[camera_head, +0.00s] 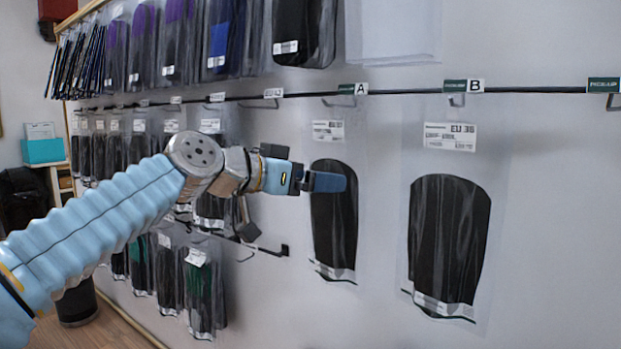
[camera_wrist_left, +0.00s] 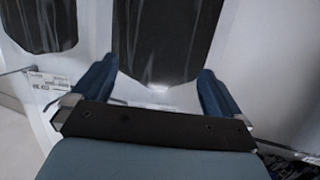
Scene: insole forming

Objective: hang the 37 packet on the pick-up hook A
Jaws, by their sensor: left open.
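A clear packet with a black insole (camera_head: 335,235) hangs upright below the pick-up hook A (camera_head: 338,103), under the sign A (camera_head: 354,89). Its white label (camera_head: 328,131) is too small to read. My left gripper (camera_head: 328,182) is in front of this packet's insole and overlaps it in the head view. In the left wrist view my left gripper (camera_wrist_left: 157,85) has its two blue fingers spread. A dark insole (camera_wrist_left: 165,40) shows between and beyond them, with no finger visibly closed on it. My right gripper is not in view.
A packet labelled EU 38 (camera_head: 447,245) hangs under sign B (camera_head: 475,86), to the right. Several packets (camera_head: 200,255) hang on lower hooks behind my arm, and more (camera_head: 165,45) hang in the upper row. A third pick-up hook (camera_head: 613,102) at the far right is empty.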

